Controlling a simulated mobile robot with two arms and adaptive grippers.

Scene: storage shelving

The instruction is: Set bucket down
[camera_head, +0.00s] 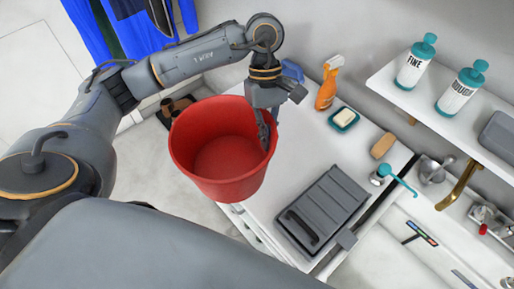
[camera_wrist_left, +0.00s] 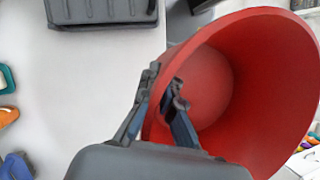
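The red bucket (camera_head: 222,188) is in the middle of the head view, upright or nearly so, with its open top facing up and its inside empty. It is over the left part of the white counter, and I cannot tell whether its base touches anything. My left gripper (camera_head: 268,128) is at the bucket's right rim, one finger inside and one outside. In the left wrist view the fingers of the left gripper (camera_wrist_left: 162,95) straddle the wall of the bucket (camera_wrist_left: 255,75) and appear clamped on it. My right gripper is in neither view.
On the white counter (camera_head: 300,160) are a grey lidded case (camera_head: 325,210), an orange spray bottle (camera_head: 327,88), a soap dish (camera_head: 343,120) and a brown block (camera_head: 382,145). A wall shelf (camera_head: 425,100) holds two bottles. Bare counter lies between the bucket and the case.

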